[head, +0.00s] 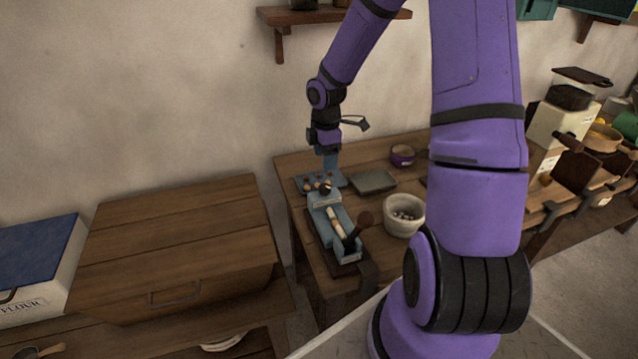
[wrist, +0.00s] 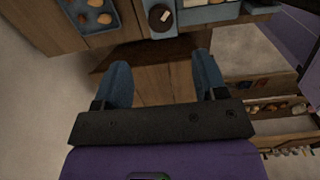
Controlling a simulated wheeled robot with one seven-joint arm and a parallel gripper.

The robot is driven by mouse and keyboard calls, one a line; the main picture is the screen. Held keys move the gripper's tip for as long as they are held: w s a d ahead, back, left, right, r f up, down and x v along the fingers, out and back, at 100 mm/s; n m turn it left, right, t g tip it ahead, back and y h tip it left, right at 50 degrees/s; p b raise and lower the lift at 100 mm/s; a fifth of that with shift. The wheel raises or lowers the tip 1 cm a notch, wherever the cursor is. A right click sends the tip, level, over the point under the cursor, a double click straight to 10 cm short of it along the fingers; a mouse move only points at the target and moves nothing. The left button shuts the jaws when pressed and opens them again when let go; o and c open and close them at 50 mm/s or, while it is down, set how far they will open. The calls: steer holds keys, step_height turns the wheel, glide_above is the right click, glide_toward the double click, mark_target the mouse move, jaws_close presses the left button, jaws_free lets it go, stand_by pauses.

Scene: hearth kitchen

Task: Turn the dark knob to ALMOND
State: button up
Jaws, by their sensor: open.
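The dark knob (head: 326,187) is a small round knob at the far end of a pale blue device (head: 347,226) on the wooden table. In the wrist view the dark knob (wrist: 155,22) shows at the top edge, with a pale mark on it. I cannot read any ALMOND label. My gripper (head: 327,168) points down with blue fingers, close above and behind the knob in the head view. In the wrist view my gripper (wrist: 160,62) has its fingers apart with nothing between them, and the knob lies beyond the fingertips.
A blue tray (head: 301,178) with brown pieces lies beside the device. A grey tray (head: 374,181), a pale bowl (head: 404,205) and a small purple pot (head: 403,152) stand to the right. A wooden chest (head: 180,240) stands left of the table. The wall is close behind.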

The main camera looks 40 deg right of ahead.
mark_target(325, 186)
step_height(325, 186, down, 10)
steer(key=shift+f, duration=0.2)
steer(key=shift+c, duration=0.2)
steer(key=c, duration=0.9)
